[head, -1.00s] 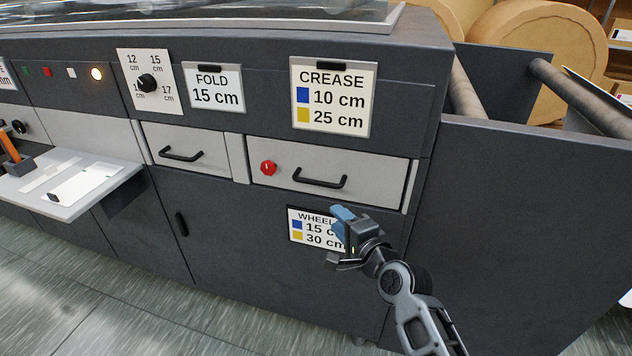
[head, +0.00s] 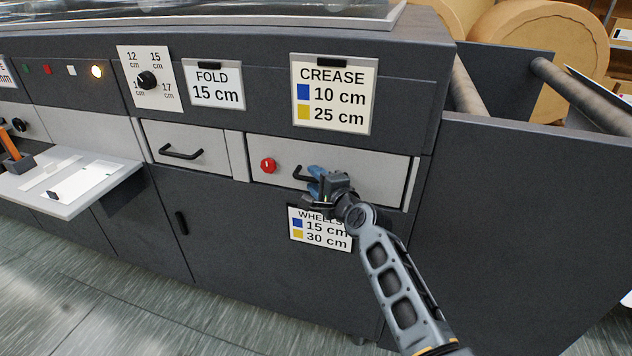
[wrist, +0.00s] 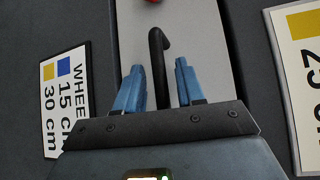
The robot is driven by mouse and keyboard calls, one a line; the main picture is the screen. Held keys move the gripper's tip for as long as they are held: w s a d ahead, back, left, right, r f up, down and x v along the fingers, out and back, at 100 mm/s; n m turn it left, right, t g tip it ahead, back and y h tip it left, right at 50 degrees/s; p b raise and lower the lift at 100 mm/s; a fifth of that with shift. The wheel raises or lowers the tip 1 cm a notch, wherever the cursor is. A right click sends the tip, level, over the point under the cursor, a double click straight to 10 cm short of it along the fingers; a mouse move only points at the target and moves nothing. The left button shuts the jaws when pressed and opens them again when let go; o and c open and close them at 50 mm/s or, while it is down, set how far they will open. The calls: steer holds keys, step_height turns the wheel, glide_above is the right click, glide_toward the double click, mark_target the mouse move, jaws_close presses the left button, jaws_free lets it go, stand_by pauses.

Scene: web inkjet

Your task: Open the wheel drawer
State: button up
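The wheel drawer (head: 385,177) is a light grey front with a red knob (head: 268,166) at its left, above the WHEELS label (head: 318,229). It looks shut, flush with the machine. Its black bar handle (head: 302,173) is partly hidden behind my gripper (head: 316,182) in the head view. In the wrist view the handle (wrist: 156,50) runs between the two blue fingers of my gripper (wrist: 157,82). The fingers are apart, one on each side of the handle, with a gap on both sides.
A second grey drawer (head: 190,150) with a black handle is to the left. A CREASE label (head: 332,94) hangs above the wheel drawer. A white shelf (head: 75,185) juts out at the far left. The floor (head: 150,310) in front is clear.

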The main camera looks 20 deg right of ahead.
steer(key=shift+c, duration=0.3)
jaws_close()
stand_by(0.3)
